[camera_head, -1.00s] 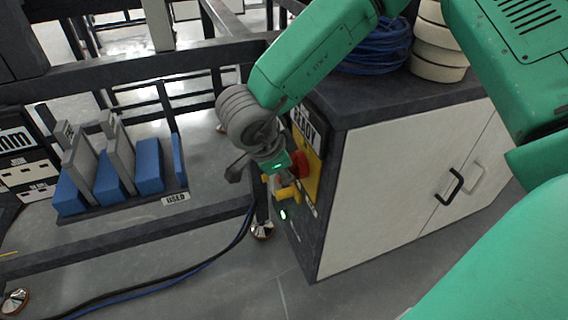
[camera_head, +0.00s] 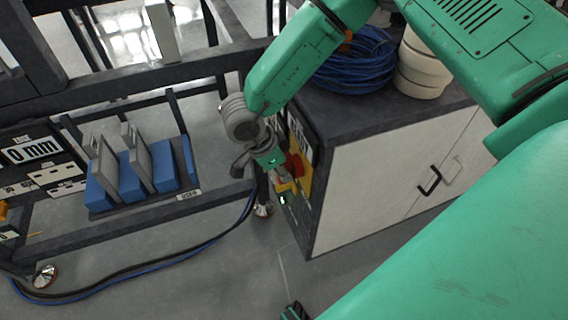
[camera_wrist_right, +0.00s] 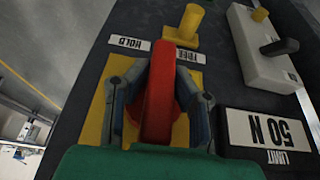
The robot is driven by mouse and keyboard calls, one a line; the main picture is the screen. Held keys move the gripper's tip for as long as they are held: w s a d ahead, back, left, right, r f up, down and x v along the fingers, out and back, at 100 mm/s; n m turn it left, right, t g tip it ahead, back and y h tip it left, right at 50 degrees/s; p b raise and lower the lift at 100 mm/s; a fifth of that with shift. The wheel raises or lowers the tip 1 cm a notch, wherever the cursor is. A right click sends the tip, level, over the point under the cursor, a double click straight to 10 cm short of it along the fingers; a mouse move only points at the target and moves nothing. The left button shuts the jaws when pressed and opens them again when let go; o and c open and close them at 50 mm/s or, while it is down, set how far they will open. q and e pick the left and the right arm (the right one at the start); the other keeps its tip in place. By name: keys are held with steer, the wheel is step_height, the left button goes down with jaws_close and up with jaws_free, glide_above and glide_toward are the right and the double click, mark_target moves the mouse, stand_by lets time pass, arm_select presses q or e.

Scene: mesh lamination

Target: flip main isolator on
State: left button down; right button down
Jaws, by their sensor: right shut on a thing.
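The red handle (camera_wrist_right: 158,95) stands on a yellow plate (camera_wrist_right: 95,122) on the dark end panel of a cabinet. It points along the picture's vertical in the right wrist view, between my right gripper's two grey fingers (camera_wrist_right: 160,100), which are shut on it. In the head view the right gripper (camera_head: 284,176) covers part of the red handle (camera_head: 293,166) and the yellow plate (camera_head: 305,180). Labels reading HOLD (camera_wrist_right: 129,43) and FREE (camera_wrist_right: 190,56) lie past the handle's tip.
A yellow knob (camera_wrist_right: 188,24) stands close past the handle. A pale box (camera_wrist_right: 262,50) with a black lever and a 50 N label (camera_wrist_right: 268,134) are at right. Blue cable coils (camera_head: 355,62) lie on the cabinet (camera_head: 385,175). A dark frame (camera_head: 130,235) stands left.

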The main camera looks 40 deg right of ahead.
steer(key=shift+w+a+r, duration=0.1)
steer(key=shift+w+a, duration=0.1)
steer(key=c, duration=1.4)
jaws_free()
steer(key=shift+a, duration=0.1)
steer(key=shift+s, duration=0.1)
steer(key=v, duration=1.2)
